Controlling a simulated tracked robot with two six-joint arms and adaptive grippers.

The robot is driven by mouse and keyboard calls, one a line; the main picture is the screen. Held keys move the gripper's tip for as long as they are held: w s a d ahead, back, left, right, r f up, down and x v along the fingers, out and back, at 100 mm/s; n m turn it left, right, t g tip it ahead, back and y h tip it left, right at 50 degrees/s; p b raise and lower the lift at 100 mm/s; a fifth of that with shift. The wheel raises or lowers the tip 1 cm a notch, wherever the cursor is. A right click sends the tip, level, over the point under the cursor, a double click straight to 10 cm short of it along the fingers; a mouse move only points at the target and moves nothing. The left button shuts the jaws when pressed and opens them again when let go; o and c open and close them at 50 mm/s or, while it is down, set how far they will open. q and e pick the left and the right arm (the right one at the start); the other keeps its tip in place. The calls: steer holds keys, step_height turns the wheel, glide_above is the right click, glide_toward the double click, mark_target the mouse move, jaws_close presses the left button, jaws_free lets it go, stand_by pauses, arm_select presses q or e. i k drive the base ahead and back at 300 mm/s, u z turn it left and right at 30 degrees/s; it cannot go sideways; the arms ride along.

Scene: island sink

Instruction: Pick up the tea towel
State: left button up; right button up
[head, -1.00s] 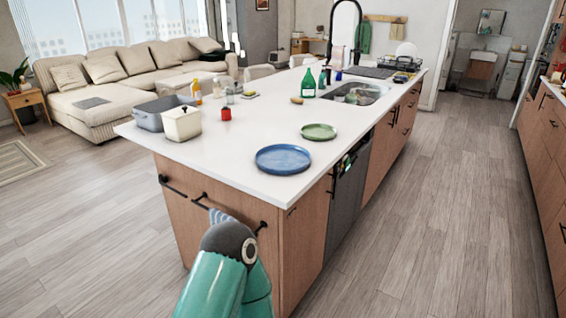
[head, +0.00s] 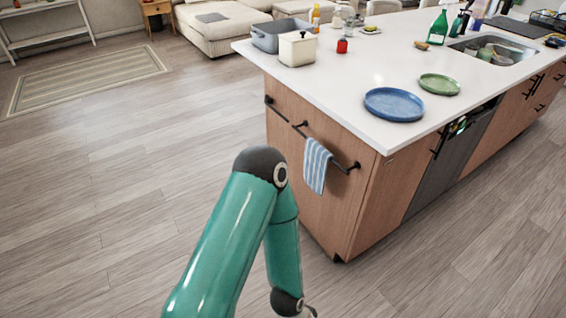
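The tea towel (head: 316,166) is blue and white striped. It hangs folded over a dark rail (head: 296,128) on the end panel of the kitchen island in the head view. A green arm of mine reaches up from the bottom edge and bends down at a dark elbow, left of the towel. Its wrist is at the bottom edge, below the towel, and the gripper fingers are out of the picture. Nothing of mine touches the towel. My other arm does not show.
The white island top (head: 355,75) holds a blue plate (head: 394,104), a green plate (head: 439,84), a grey tub (head: 279,36) and a cream canister (head: 297,48). The wooden floor (head: 130,190) left of the island is clear. A striped rug (head: 88,78) lies further back.

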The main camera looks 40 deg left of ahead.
mark_target(317, 157)
steer(key=u, duration=0.75)
steer(key=k, duration=0.55)
steer(key=z, duration=0.35)
steer(key=i, duration=0.9)
steer(key=z, duration=0.6)
steer(key=i, duration=1)
steer(key=u, duration=0.6)
